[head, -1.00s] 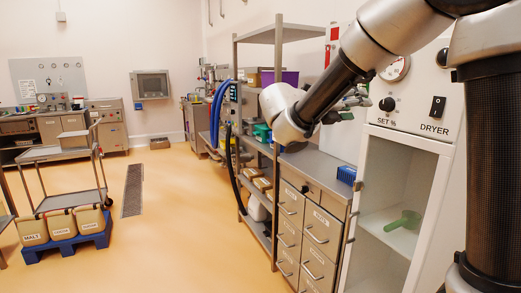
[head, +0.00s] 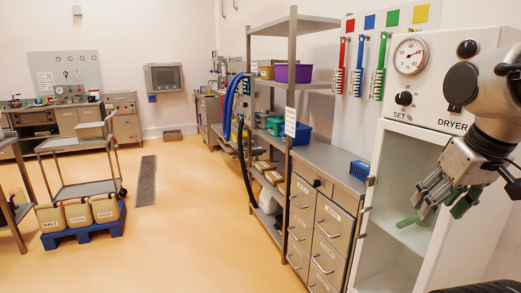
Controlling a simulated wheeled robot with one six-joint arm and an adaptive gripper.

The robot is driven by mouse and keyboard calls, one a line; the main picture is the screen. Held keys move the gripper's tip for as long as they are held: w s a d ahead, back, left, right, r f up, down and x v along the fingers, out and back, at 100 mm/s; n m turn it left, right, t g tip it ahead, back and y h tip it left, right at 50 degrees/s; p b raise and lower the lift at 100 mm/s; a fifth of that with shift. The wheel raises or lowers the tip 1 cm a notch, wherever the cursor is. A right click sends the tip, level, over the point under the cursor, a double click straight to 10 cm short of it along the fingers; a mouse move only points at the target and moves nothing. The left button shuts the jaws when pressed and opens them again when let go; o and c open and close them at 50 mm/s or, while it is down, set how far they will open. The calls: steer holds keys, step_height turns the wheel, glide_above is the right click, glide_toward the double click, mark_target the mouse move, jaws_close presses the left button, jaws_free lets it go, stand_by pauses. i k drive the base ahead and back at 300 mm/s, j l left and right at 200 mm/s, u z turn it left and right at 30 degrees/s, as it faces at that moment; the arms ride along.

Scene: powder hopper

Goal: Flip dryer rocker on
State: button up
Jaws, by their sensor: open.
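The dryer (head: 425,110) is a white cabinet at the right of the head view, with an open-fronted lower compartment. Its panel carries a gauge, a black SET % knob (head: 403,98) and a partly covered DRYER label (head: 452,124). The rocker is hidden behind my wrist, so its position cannot be seen. My gripper (head: 440,200) is open, with its fingers pointing down and left. In the picture it overlaps the compartment opening, below the panel. I see no contact with the dryer.
A green scoop (head: 408,220) lies in the compartment, partly behind my fingers. Coloured tools (head: 359,68) hang on the wall left of the dryer. A steel drawer counter (head: 318,225) and shelf rack (head: 290,90) stand left of it. The floor (head: 185,225) is open, with a cart (head: 85,185) far left.

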mark_target(450, 109)
steer(key=z, duration=0.85)
